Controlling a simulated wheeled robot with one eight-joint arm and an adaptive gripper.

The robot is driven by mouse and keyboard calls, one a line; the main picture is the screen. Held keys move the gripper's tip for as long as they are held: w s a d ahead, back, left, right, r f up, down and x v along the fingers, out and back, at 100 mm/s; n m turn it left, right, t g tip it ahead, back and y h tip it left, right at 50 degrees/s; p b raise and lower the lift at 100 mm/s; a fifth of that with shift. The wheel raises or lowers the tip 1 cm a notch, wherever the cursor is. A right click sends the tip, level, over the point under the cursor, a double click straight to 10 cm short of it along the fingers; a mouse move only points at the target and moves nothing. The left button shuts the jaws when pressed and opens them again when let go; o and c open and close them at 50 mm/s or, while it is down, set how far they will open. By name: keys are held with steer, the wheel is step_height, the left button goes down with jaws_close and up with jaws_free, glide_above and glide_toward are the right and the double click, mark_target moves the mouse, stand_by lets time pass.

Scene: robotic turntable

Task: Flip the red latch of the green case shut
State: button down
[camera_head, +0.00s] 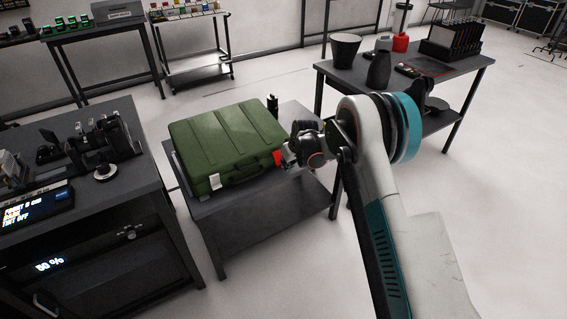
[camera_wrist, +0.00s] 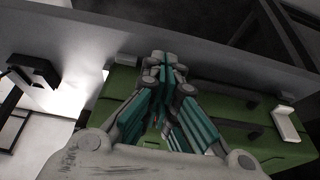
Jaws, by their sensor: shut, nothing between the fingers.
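The green case (camera_head: 225,140) lies closed on a dark table. Its red latch (camera_head: 278,158) shows at the right end of the front side, and part of it is hidden by my gripper (camera_head: 288,157). My gripper is right beside the latch; I cannot tell whether they touch. In the wrist view my gripper (camera_wrist: 167,62) is shut with its fingers together and empty, in front of the green case (camera_wrist: 255,145). A white latch (camera_wrist: 287,124) is at the right there. The red latch cannot be made out in the wrist view.
The case's dark table (camera_head: 265,208) has a bare strip in front of the case. A workbench (camera_head: 140,155) with devices stands close on the left. Another table (camera_head: 455,75) with containers stands at the back right. Open floor lies between them.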

steer(key=s+d+r+p, duration=0.2)
steer(key=s+d+r, duration=0.1)
steer(key=s, duration=0.3)
steer(key=shift+s+d+r, duration=0.35)
steer(key=shift+d, duration=0.3)
steer(key=shift+r, duration=0.1)
